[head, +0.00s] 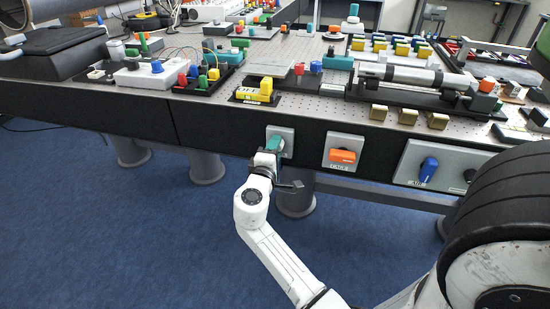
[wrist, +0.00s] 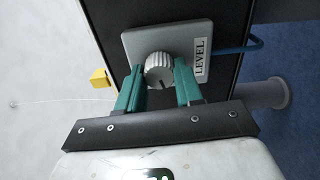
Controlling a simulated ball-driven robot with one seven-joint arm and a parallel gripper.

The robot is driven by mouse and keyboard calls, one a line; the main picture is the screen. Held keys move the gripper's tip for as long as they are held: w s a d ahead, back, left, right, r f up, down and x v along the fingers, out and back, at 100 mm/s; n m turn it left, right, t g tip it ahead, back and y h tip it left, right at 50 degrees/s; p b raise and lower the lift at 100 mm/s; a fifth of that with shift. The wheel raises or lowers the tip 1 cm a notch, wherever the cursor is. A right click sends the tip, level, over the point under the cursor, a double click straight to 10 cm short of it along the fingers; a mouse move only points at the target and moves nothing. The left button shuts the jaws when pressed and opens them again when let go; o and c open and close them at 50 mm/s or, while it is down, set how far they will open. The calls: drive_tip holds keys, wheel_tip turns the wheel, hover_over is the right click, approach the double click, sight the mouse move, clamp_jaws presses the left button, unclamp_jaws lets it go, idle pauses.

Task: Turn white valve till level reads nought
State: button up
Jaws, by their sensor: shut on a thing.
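The valve is a ribbed, whitish-grey round knob (wrist: 159,68) with a dark index line, on a square grey plate (wrist: 133,46) with a white LEVEL label (wrist: 202,62). In the head view the plate (head: 287,133) sits on the table's dark front side. My gripper (wrist: 160,75) has its green fingers on both sides of the knob, shut on it. In the head view my gripper (head: 274,146) covers the knob. I see no level reading that I can make out in either view.
To the right on the same front side are a plate with an orange handle (head: 342,156) and one with a blue knob (head: 428,169). Blue floor below is open, apart from table legs (head: 207,166).

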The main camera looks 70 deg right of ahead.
drive_tip(key=shift+f+m+b, duration=0.15)
drive_tip(key=shift+m+b, duration=0.55)
drive_tip(key=shift+b, duration=0.05)
drive_tip(key=o, duration=1)
drive_tip(key=shift+o, duration=0.2)
drive_tip(key=a, duration=1.1)
drive_tip(key=shift+s, duration=0.4)
drive_tip(key=shift+d, duration=0.1)
